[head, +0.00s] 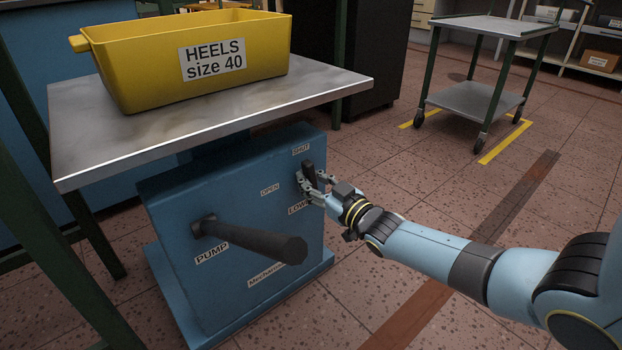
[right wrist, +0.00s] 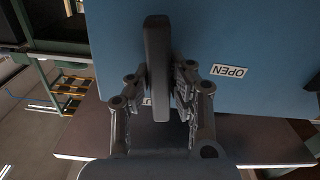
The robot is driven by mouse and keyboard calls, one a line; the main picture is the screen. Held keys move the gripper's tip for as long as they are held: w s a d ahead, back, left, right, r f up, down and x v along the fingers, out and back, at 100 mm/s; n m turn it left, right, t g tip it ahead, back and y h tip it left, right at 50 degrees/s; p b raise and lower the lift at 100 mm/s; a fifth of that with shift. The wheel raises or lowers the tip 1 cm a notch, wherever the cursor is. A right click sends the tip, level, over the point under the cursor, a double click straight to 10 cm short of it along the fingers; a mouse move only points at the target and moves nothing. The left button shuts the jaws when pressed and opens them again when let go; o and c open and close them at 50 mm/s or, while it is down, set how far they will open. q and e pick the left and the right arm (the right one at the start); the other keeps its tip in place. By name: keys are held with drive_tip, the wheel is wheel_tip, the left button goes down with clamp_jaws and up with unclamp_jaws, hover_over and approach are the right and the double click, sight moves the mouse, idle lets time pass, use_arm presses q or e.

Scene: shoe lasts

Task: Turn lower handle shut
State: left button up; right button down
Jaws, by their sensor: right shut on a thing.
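The lower handle (head: 308,170) is a short dark lever on the blue lift cabinet (head: 245,215), beside a partly covered LOWER label (head: 298,208). Its visible end points up, just under the SHUT label (head: 301,149). The OPEN label (head: 270,190) is to its left. My right gripper (head: 312,183) is shut on the handle. In the right wrist view the handle (right wrist: 157,60) stands between the two fingers of my gripper (right wrist: 162,92). The fingers hide part of the handle and its pivot. My left gripper is not in view.
A thick dark pump lever (head: 255,239) sticks out of the cabinet near the PUMP label. A metal tabletop (head: 200,118) overhangs the cabinet, with a yellow HEELS bin (head: 130,72) on it. Floor to the right is open, with a wheeled cart (head: 468,98) behind.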

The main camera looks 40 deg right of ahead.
drive_tip(key=shift+m, duration=1)
drive_tip(key=shift+f, duration=0.1)
drive_tip(key=c, duration=1.2)
unclamp_jaws()
drive_tip(key=shift+s, duration=0.1)
drive_tip(key=s+d, duration=0.1)
drive_tip(key=s, duration=1.1)
